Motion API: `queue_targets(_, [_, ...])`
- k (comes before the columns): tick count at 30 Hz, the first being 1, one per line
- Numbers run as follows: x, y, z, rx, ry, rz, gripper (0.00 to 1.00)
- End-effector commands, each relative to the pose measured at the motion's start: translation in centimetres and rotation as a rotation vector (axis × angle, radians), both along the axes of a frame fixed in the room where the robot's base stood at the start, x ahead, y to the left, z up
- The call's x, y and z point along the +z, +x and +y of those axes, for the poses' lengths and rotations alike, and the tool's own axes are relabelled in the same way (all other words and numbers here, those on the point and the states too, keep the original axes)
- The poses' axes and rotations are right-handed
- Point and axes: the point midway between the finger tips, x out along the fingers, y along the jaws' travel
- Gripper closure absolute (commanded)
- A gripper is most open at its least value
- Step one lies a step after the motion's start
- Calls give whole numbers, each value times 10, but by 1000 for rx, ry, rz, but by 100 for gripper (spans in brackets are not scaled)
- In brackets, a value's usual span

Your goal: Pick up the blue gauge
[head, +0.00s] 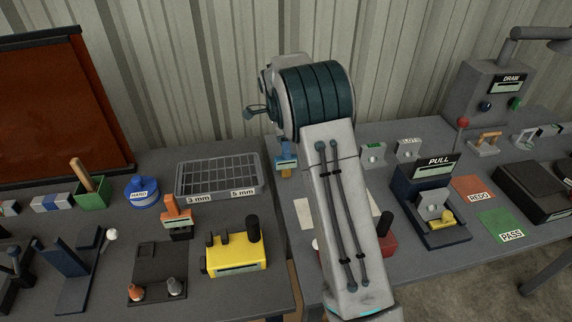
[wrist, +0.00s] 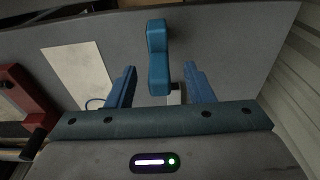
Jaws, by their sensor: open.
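The blue gauge (head: 286,161) stands near the back edge of the bench in the head view, just left of my arm. It has a blue upper part, a pale label and a small orange-yellow part below. In the wrist view the blue gauge (wrist: 157,50) lies ahead, with its lower end between the two blue fingers. My gripper (wrist: 160,70) is open, with a visible gap on each side of the gauge. I cannot tell whether the gauge touches anything of the gripper. The fingers are hard to make out in the head view.
An orange gauge-like tool (head: 177,211), a grey grid tray (head: 218,194) and a yellow block (head: 236,257) stand to the left. A navy PULL fixture (head: 425,190) stands right of my arm. A corrugated wall (head: 205,70) rises close behind the bench.

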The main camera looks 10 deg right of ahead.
Motion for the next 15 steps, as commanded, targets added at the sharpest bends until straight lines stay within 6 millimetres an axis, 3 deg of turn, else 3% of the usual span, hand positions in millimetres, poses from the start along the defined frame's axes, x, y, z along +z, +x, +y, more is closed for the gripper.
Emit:
queue_targets(7, [-36,-1,-5,-2,0,6,53])
queue_targets(15, [-46,-1,-5,0,0,2,53])
